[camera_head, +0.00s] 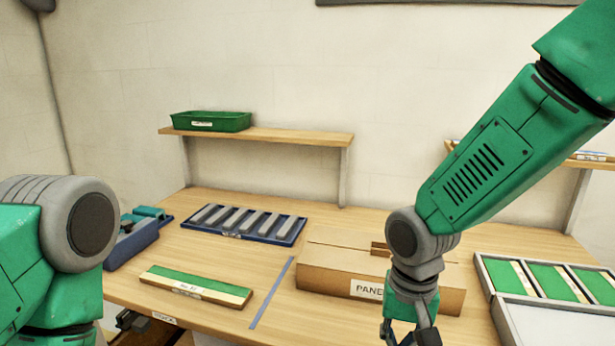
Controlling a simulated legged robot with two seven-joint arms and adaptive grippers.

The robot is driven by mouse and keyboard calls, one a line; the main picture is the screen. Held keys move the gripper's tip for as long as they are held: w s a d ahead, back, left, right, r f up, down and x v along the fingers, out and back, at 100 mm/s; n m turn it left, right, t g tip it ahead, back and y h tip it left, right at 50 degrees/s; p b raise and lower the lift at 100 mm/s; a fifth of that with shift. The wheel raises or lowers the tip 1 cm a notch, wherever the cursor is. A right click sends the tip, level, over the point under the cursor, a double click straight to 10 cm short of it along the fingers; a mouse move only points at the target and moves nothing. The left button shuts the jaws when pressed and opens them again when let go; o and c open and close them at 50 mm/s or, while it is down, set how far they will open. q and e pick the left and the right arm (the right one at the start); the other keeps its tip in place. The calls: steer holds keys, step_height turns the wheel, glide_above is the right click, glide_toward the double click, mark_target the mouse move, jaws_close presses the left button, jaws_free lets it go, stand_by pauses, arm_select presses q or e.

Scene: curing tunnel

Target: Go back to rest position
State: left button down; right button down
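My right arm comes in from the upper right and bends down in front of the cardboard box (325,274). My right gripper (410,337) points down at the bottom edge of the view. Its fingertips are cut off by the frame, so I cannot tell whether it is open or shut, and no held object shows. My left arm shows only as a green and grey joint and links at the lower left. No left gripper can be made out.
The wooden table (225,264) bears a green strip (197,286), a blue tray of grey bars (243,224), blue bins (133,242) at left and a tray of green panels (484,273) at right. A shelf (262,135) with a green bin (211,121) stands behind.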

steer(key=s+d+f+n+y+b, duration=0.1)
steer(key=s+d+f, duration=0.25)
steer(key=f, duration=0.55)
steer(key=s+d+f+b, duration=0.1)
steer(key=s+d+f, duration=0.1)
steer(key=s+f, duration=0.5)
arm_select(q)
steer(key=f, duration=0.2)
steer(key=d+f+b, duration=0.1)
steer(key=shift+w+f, duration=0.1)
steer(key=shift+w, duration=0.25)
arm_select(e)
steer(key=s+d+f+n+h, duration=0.1)
steer(key=s+d+f+n, duration=0.1)
steer(key=s+d+f, duration=0.7)
steer(key=s+f, duration=0.2)
steer(key=s, duration=0.1)
steer(key=shift+s+d+f+n+t, duration=0.15)
steer(key=shift+s+f+n+t, duration=0.05)
steer(key=shift+s+n+t, duration=0.15)
arm_select(q)
steer(key=shift+a+f, duration=0.1)
steer(key=shift+a, duration=0.15)
arm_select(e)
steer(key=shift+a+r, duration=0.1)
steer(key=shift+a, duration=0.15)
arm_select(q)
steer(key=shift+d, duration=0.1)
arm_select(e)
steer(key=shift+d, duration=0.15)
